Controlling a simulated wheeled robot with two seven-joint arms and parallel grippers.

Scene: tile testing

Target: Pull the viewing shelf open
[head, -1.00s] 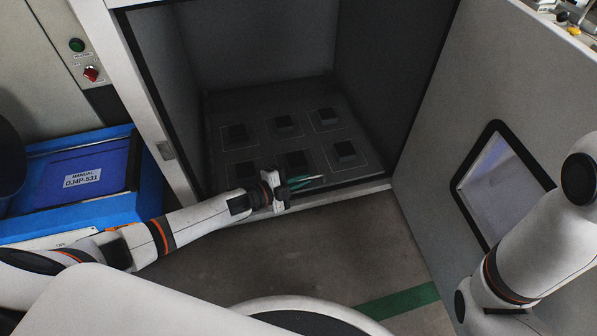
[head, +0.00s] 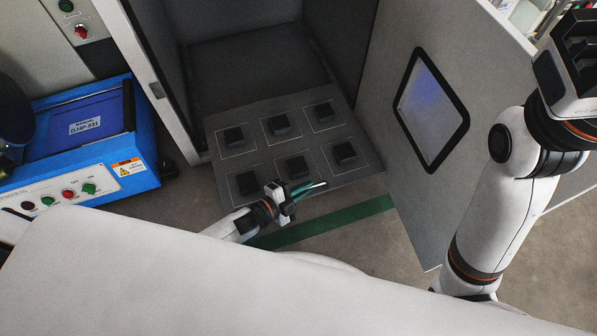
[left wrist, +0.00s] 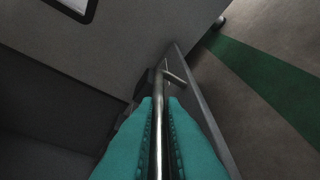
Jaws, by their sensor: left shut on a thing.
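The viewing shelf (head: 262,158) is a dark grey board with several square black blocks, each inside a thin outline. It juts out of the open cabinet in the head view. My left gripper (head: 306,189) is at the shelf's front edge. In the left wrist view its teal fingers are shut on a metal bar handle (left wrist: 159,130) along the shelf's front. The handle's far end bends into the shelf edge. My right arm shows at the right of the head view, with its gripper's fingertips out of sight.
The dark cabinet interior (head: 255,65) is behind the shelf. Its open door (head: 385,165) with a black-framed window stands to the right. A blue machine (head: 135,160) with buttons stands at the left. Floor with a green stripe (head: 325,222) lies in front.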

